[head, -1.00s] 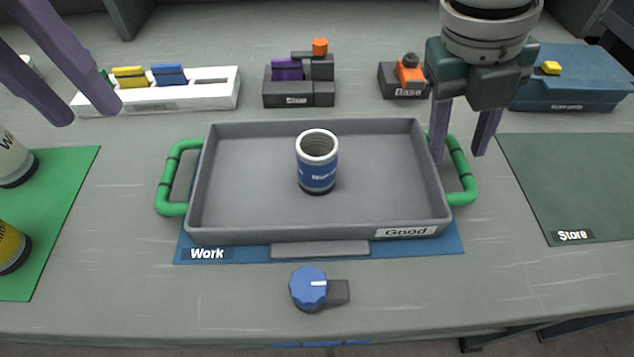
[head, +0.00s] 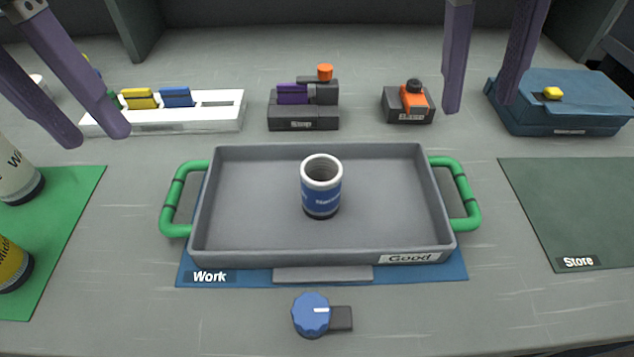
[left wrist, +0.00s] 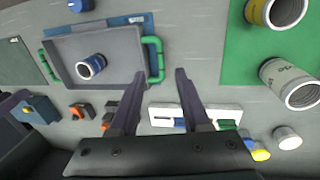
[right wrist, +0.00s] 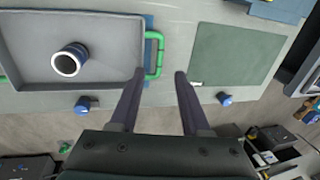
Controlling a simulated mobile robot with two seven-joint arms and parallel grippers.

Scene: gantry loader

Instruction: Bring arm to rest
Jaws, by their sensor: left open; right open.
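My left gripper (head: 98,140) is open and empty, raised over the left side of the table near the white rack. Its two fingers also show in the left wrist view (left wrist: 157,72). My right gripper (head: 480,106) is open and empty, raised above the back right, between the orange-and-grey block and the blue case. It also shows in the right wrist view (right wrist: 161,74). The grey tray (head: 265,230) labelled Good lies on the blue Work mat (head: 240,277), with a green handle at each end. A blue and white can (head: 321,190) stands upright in it. Neither gripper touches the tray.
A white rack (head: 215,120) with yellow and blue pieces, a Stop block (head: 300,122), an orange-and-grey block (head: 408,105) and a blue case (head: 560,115) line the back. A blue knob (head: 311,315) is in front. Cans stand on the green mat (head: 60,230). The Store mat (head: 570,210) is bare.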

